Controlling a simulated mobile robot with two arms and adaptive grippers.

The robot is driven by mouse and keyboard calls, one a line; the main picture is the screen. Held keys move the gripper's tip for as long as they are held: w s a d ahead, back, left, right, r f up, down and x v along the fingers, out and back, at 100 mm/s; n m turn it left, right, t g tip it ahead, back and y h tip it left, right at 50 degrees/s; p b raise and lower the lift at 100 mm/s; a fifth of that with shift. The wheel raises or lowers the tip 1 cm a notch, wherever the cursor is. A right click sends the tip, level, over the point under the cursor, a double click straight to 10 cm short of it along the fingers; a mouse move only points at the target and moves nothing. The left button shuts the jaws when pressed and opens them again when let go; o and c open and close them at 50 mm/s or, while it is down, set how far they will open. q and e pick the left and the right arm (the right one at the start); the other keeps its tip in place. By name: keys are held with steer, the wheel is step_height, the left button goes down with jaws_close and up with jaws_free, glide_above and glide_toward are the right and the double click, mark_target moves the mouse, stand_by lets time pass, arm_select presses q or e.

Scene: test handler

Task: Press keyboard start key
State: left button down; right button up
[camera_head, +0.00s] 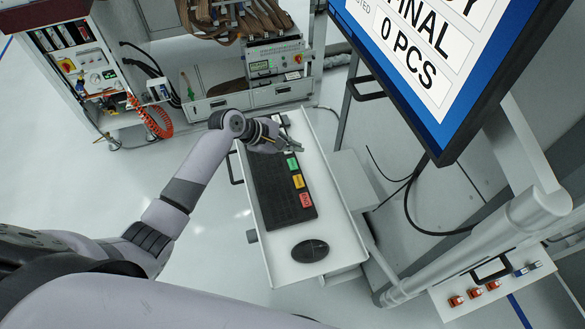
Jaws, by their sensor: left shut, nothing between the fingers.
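A black keyboard (270,192) lies on a narrow white tray (330,213) in the middle of the view. Along its right side are a green key (292,164), a yellow key (298,181) and a red key (306,200). Their labels are too small to read surely, so I cannot tell which is the start key. My left gripper (297,147) is shut and empty over the keyboard's far part, just beyond the green key, and hides some of the keys there. I cannot tell whether it touches the keyboard. My right gripper is not in view.
A black mouse (310,251) lies at the tray's near end. A large monitor (455,60) overhangs at the upper right, reading "FINAL 0 PCS". Equipment cabinets (215,105) stand at the back. A white post and arm (490,235) stand right of the tray.

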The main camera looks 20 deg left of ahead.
mark_target(293, 166)
arm_select(q)
step_height(293, 166, down, 4)
steer(key=b, duration=0.3)
steer(key=shift+r, duration=0.2)
steer(key=shift+f, duration=0.35)
steer(key=shift+f+b, duration=0.35)
steer(key=shift+f, duration=0.2)
steer(key=shift+f, duration=0.15)
steer(key=shift+f, duration=0.25)
